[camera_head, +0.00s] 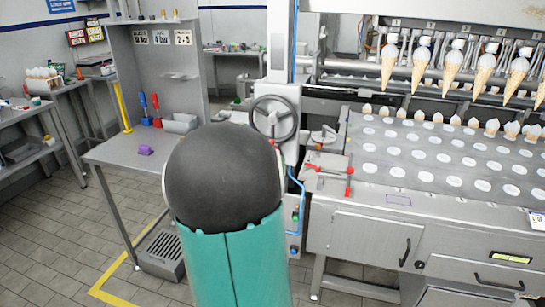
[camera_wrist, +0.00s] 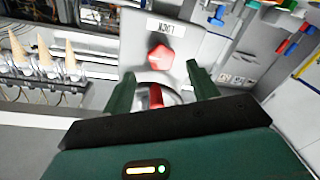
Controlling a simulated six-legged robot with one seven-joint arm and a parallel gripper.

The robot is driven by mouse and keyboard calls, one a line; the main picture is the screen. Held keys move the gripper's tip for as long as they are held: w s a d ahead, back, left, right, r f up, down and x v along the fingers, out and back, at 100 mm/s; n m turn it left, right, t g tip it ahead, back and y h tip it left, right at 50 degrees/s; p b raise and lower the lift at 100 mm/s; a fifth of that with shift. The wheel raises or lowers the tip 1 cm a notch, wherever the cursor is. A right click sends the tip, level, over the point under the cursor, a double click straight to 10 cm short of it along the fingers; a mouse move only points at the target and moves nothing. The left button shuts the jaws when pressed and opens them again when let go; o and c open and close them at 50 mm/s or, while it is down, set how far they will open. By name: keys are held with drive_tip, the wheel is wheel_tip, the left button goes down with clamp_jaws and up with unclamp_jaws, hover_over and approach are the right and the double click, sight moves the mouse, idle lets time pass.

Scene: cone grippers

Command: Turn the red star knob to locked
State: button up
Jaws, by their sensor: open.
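The red star knob (camera_wrist: 160,58) is on a pale grey plate in the wrist view, below a small white label (camera_wrist: 167,27) whose text I cannot read surely. My gripper (camera_wrist: 161,82) is open, with one green finger to the left and one to the right. The knob appears between and beyond the fingertips, with no visible contact. A red rod-like part (camera_wrist: 156,96) shows nearer, between the fingers. I cannot tell which way the knob is set. In the head view my own arm hides the gripper, and I cannot make out the knob surely.
A grey handwheel (camera_head: 273,120) stands beyond my arm. Red-tipped clamps (camera_head: 330,168) are at the machine's left edge. Several cones (camera_head: 452,68) hang over the perforated machine bed (camera_head: 400,150). A workbench (camera_head: 110,152) with a purple item (camera_head: 145,150) is at left.

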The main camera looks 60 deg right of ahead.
drive_tip(key=x, duration=0.6)
drive_tip(key=shift+w, duration=0.1)
drive_tip(key=c, duration=1)
